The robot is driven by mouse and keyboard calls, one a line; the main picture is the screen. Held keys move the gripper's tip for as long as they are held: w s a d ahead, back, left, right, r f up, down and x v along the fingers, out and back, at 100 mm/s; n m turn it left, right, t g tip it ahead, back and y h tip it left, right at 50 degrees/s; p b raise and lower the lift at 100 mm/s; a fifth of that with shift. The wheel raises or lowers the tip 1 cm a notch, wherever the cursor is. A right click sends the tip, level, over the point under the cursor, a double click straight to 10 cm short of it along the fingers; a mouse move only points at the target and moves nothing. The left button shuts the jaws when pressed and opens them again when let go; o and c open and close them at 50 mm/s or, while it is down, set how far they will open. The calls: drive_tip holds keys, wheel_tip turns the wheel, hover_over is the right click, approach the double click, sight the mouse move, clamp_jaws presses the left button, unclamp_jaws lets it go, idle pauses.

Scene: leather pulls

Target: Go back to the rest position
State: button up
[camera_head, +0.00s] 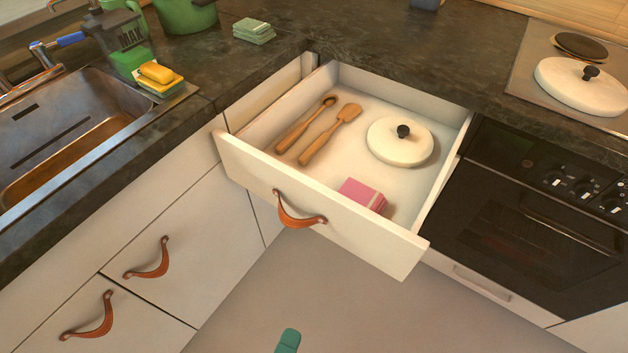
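A small teal tip at the bottom edge looks like part of my gripper (288,341). The rest of it is out of the frame, so whether it is open or shut does not show. It appears over the grey floor, apart from the drawer. The white drawer (320,220) stands open, with a brown leather pull (299,212) on its front. Inside lie two wooden utensils (330,136), a white lid with a black knob (400,143) and a pink block (362,195).
Closed drawers with leather pulls (148,260) are at left, below the sink (60,130). A black oven (530,230) is right of the open drawer. The dark counter (400,50) holds sponges, pots and a hob (545,60). The floor (350,310) looks clear.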

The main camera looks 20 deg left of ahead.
drive_tip(key=w+d+f+m+g+h+p, duration=0.2)
drive_tip(key=w+d+m+g, duration=0.15)
drive_tip(key=d, duration=0.65)
drive_tip(key=w+d+f+m+g+h+p, duration=0.1)
drive_tip(key=w+d+m+g+h+p, duration=0.25)
drive_tip(key=d, duration=0.65)
drive_tip(key=s+d+m+g+y+p, duration=0.2)
drive_tip(key=s+d+m+g+y, duration=0.1)
drive_tip(key=d, duration=0.4)
drive_tip(key=s+d+m+g+y+p, duration=0.2)
drive_tip(key=s+d+m, duration=0.3)
drive_tip(key=d, duration=0.3)
drive_tip(key=shift+s+r+m+g+y, duration=0.2)
drive_tip(key=shift+r+m+g+y, duration=0.2)
drive_tip(key=shift+m+g, duration=0.4)
